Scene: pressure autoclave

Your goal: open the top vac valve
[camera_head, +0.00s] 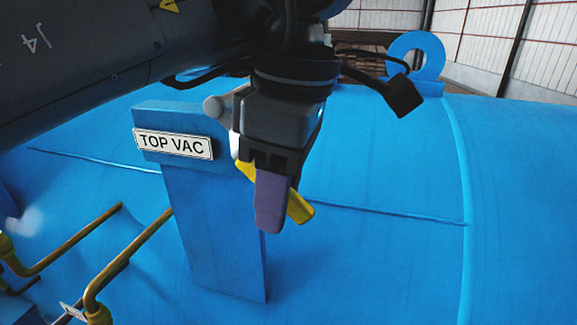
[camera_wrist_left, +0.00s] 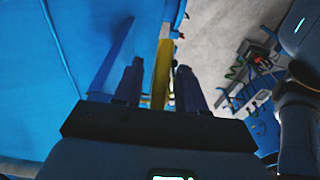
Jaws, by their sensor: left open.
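The TOP VAC label (camera_head: 173,144) is on a blue upright bracket (camera_head: 215,225) on the vessel. The yellow valve handle (camera_head: 300,208) shows behind my left gripper's fingers in the head view, with its upper part mostly hidden. My left gripper (camera_head: 272,205) points down beside the bracket's right side and is open. In the left wrist view, the yellow handle (camera_wrist_left: 161,72) appears between the two fingers of my left gripper (camera_wrist_left: 160,86). I cannot tell whether either finger touches it. My right gripper is not in view.
The curved blue vessel (camera_head: 390,250) fills most of the head view, with free room right of the handle. Yellow bent pipes (camera_head: 130,255) stand at lower left. A blue lifting eye (camera_head: 433,62) rises at the back right.

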